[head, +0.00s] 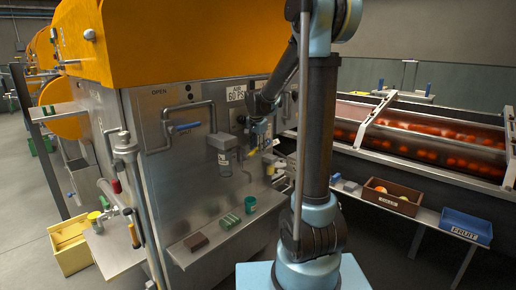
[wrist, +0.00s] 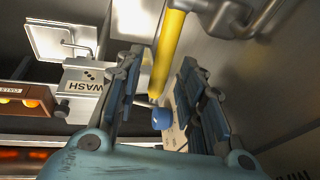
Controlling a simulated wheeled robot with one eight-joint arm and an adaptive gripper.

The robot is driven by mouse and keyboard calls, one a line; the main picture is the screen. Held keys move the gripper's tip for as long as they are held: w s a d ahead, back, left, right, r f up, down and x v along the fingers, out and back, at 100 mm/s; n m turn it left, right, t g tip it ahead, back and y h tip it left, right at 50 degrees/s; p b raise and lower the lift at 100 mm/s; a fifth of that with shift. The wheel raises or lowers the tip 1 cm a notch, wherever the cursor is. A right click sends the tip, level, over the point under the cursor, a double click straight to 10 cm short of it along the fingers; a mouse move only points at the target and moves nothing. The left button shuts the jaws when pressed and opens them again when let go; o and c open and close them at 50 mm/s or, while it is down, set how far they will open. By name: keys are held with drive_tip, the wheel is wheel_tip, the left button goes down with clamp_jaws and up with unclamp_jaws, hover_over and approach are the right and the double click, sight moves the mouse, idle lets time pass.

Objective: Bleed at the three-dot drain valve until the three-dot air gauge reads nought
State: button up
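My gripper (head: 259,138) is by the steel front panel of the orange-hooded machine, partly hidden by its own links. In the wrist view its two fingers (wrist: 157,80) are apart. A yellow handle (wrist: 170,45) shows between and beyond them, with clear gaps on both sides; how near it lies is hard to judge. In the head view a small yellow piece (head: 251,155) shows just below the gripper. A blue round knob (wrist: 162,118) also lies between the fingers. A plate reading AIR (head: 236,92) is on the panel; the gauge needle and any three-dot mark there cannot be read.
A blue-handled valve (head: 187,127) on a pipe sits left of a clear bowl (head: 224,160). A ledge (head: 215,238) below holds a green cup (head: 250,204). A WASH plate (wrist: 90,77) shows at left in the wrist view. A fruit conveyor (head: 420,135) stands right.

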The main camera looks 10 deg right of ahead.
drive_tip(key=v, duration=1.1)
drive_tip(key=shift+r, duration=0.4)
drive_tip(key=shift+s, duration=0.1)
